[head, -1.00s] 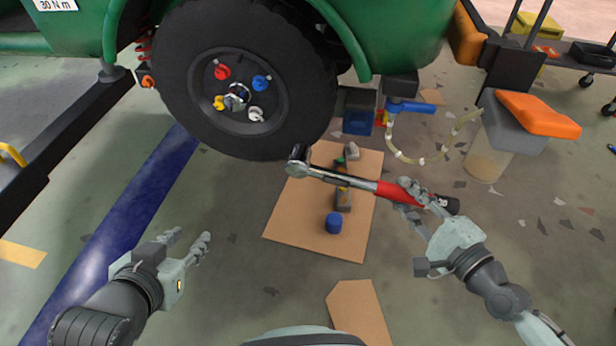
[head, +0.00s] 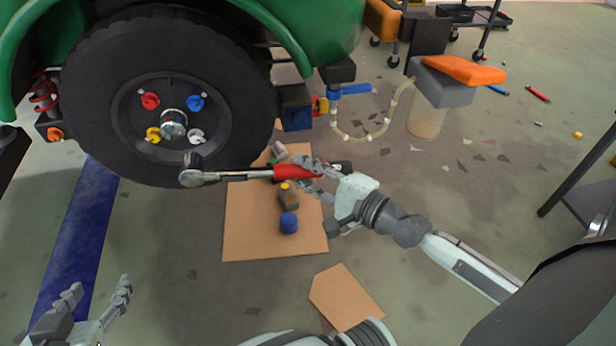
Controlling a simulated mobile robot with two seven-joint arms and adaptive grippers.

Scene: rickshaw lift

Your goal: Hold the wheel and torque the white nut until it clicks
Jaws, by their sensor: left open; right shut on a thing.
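The black wheel (head: 94,110) hangs under the green body at the upper left. Its hub carries a white nut (head: 196,136) at lower right, with red, blue and yellow nuts around the silver centre. My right gripper (head: 310,173) is shut on the red handle of a torque wrench (head: 240,176). The wrench lies roughly level, its head just below the white nut in the picture; I cannot tell whether it touches the tyre. My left gripper (head: 98,300) is open and empty at the lower left, apart from the wheel.
A cardboard sheet (head: 250,235) on the floor holds a blue cap (head: 288,223) and a small bottle (head: 288,196). A container with an orange top (head: 462,70) and hose stands right of the wheel. A dark cart (head: 590,190) is at the right edge.

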